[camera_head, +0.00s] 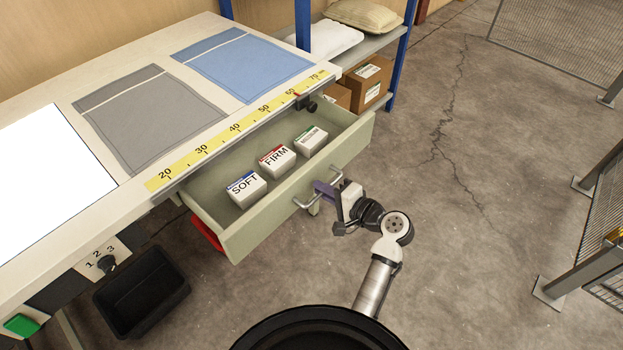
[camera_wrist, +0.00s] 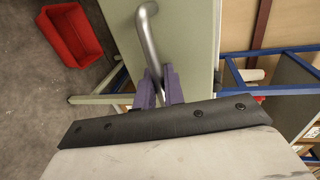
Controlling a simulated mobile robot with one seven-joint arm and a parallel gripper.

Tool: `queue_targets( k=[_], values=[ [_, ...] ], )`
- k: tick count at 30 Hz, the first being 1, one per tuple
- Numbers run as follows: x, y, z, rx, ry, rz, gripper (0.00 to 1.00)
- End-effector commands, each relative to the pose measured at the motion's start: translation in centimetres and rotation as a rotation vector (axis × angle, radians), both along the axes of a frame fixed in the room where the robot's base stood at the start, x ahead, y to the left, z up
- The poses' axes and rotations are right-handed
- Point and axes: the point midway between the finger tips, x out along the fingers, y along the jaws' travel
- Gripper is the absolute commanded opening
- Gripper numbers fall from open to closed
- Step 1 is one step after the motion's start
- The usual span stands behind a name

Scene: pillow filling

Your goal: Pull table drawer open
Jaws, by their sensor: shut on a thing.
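The pale green table drawer (camera_head: 287,204) stands pulled out from under the worktable (camera_head: 130,190). Inside it lie three small white boxes: one marked SOFT (camera_head: 245,189), one marked FIRM (camera_head: 276,161), and one with a green label (camera_head: 311,141). A metal bar handle (camera_head: 306,204) is on the drawer's front. My gripper (camera_head: 325,188) is at the handle, its purple fingers closed around the bar. The wrist view also shows the fingers (camera_wrist: 158,92) on either side of the handle (camera_wrist: 148,40), against the drawer front (camera_wrist: 190,30).
A black bin (camera_head: 140,292) stands below the table at left. A red bin (camera_wrist: 72,42) shows in the wrist view. A shelf with boxes (camera_head: 370,82) and pillows (camera_head: 365,15) stands behind. Mesh fencing (camera_head: 600,215) is at right. The concrete floor between is clear.

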Motion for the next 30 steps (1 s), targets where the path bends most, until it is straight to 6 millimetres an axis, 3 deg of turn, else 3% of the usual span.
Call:
queue_targets(
  k=[16, 17, 20, 30],
  values=[
    [-0.54, -0.72, 0.05, 0.000, -0.001, 0.000, 0.00],
    [-0.54, -0.72, 0.05, 0.000, -0.001, 0.000, 0.14],
    [-0.53, -0.71, 0.05, 0.001, -0.001, 0.000, 0.28],
    [-0.71, -0.99, 0.04, 0.001, -0.001, -0.001, 0.28]
  ],
)
